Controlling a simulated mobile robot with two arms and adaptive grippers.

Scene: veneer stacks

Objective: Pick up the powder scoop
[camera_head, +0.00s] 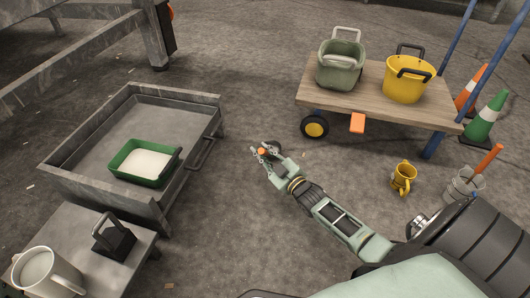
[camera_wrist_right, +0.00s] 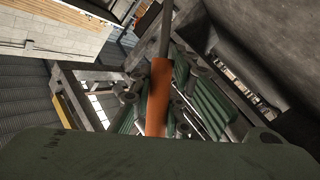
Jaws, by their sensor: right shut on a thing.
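My right gripper (camera_head: 264,156) is in the middle of the head view, above the open floor, with its arm coming in from the lower right. It is shut on the orange handle of the powder scoop (camera_head: 261,151). In the right wrist view the orange handle of the scoop (camera_wrist_right: 157,98) runs between the fingers, with a grey shaft going up from it. A small dark round part shows beside the fingers in the head view. The scoop's far end is hard to make out. My left gripper is not in view.
A metal tray cart (camera_head: 207,108) at left holds a green tub (camera_head: 133,175) of white powder. A low table with a white mug (camera_head: 47,273) stands lower left. A wooden cart (camera_head: 362,87) carries two buckets. A yellow mug (camera_head: 403,177) and grey bucket (camera_head: 464,186) stand at right.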

